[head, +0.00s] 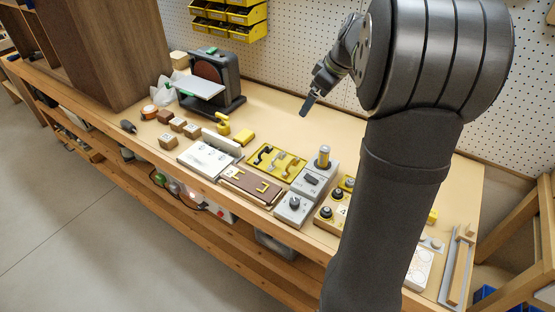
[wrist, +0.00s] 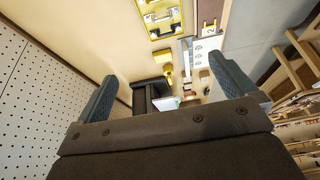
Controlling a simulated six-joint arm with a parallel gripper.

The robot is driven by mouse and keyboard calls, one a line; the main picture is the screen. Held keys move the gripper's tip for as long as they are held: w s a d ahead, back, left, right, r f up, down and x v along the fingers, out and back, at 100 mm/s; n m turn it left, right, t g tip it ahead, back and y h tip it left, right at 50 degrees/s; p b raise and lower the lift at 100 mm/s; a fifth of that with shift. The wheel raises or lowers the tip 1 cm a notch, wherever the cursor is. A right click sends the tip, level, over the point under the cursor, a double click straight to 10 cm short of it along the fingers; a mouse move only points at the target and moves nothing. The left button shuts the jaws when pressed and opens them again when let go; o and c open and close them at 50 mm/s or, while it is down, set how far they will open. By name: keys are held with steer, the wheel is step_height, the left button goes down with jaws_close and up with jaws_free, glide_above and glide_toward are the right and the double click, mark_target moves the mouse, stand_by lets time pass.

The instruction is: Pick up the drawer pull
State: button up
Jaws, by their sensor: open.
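A yellow tray (head: 291,177) lies on the bench and holds several small pull-shaped pieces (head: 266,156), some dark and some pale. I cannot tell for sure which one is the drawer pull. The tray also shows at the top of the wrist view (wrist: 152,33), with pale metallic bars (wrist: 163,15) in it. A brown panel (head: 246,183) with yellow marks lies just in front of the tray. My gripper (head: 309,104) is above the back of the bench, apart from the tray. Its two fingers (wrist: 166,86) are wide apart with nothing held.
A disc sander (head: 228,85) stands at the back left beside a tall wooden cabinet (head: 110,50). Wooden blocks (head: 178,124) and a white panel (head: 205,159) lie left of the tray. Grey control boxes (head: 293,207) stand right. Bare bench lies behind the tray; a pegboard wall (head: 290,40) closes the back.

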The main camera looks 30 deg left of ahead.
steer(key=shift+v, duration=0.85)
steer(key=c, duration=1.4)
steer(key=s+a+f+n+t+h, duration=0.2)
steer(key=s+a+f+n+h, duration=0.15)
steer(key=a+f+n, duration=0.4)
steer(key=s+a+f+n+t+h, duration=0.3)
steer(key=s+a+f+n, duration=0.2)
steer(key=a+n, duration=0.55)
glide_toward(279, 156)
steer(key=f, duration=0.3)
steer(key=shift+w+a, duration=0.2)
steer(key=shift+a, duration=0.15)
steer(key=shift+d+x, duration=0.15)
steer(key=shift+x, duration=1.15)
steer(key=shift+d+x, duration=0.15)
steer(key=shift+x, duration=1.15)
